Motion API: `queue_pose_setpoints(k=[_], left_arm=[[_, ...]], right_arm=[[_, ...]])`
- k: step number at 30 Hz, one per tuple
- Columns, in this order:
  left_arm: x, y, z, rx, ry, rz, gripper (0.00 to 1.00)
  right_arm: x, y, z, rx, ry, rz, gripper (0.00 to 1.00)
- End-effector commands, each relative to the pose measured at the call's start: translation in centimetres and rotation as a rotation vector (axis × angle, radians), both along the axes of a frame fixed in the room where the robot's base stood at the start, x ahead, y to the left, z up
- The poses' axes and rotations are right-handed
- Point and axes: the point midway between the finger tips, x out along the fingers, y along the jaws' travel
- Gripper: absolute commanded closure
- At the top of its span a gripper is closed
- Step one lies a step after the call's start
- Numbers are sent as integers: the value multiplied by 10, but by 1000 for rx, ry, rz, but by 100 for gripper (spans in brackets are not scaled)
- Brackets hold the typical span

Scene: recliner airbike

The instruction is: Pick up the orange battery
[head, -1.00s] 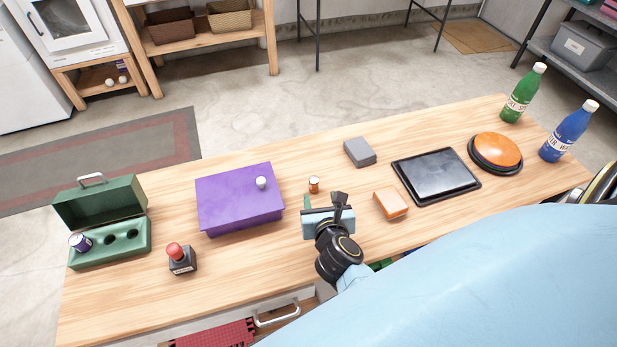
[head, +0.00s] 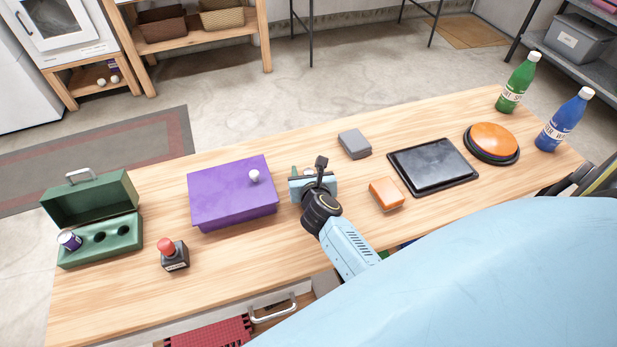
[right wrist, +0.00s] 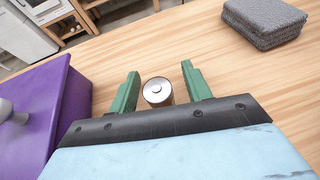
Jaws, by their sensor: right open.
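The orange battery (right wrist: 157,91) stands upright on the table. In the right wrist view its round silver top shows, with a little of its side. My right gripper (right wrist: 160,72) is open, with one green finger on each side of the battery and a visible gap to each. In the head view the right gripper (head: 308,172) is just right of the purple box and hides the battery. My left gripper is not in view.
The purple box (head: 225,200) with a white knob is close on the left; it also shows in the right wrist view (right wrist: 40,115). A black tray (head: 433,165) is farther right.

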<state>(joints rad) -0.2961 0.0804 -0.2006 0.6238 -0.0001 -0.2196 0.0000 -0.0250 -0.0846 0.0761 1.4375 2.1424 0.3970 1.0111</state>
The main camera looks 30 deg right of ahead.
Motion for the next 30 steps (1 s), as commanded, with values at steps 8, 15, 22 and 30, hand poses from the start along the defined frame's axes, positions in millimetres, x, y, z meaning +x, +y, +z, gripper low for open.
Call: queue_pose_setpoints(k=[8, 15, 22, 30], left_arm=[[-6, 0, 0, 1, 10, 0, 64], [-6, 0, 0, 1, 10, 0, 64], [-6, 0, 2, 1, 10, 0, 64], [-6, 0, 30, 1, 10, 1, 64]], right_arm=[[-1, 0, 0, -1, 0, 0, 75], [-1, 0, 0, -1, 0, 0, 100], [-1, 0, 4, -1, -1, 0, 100], [-1, 0, 51, -3, -2, 1, 100]])
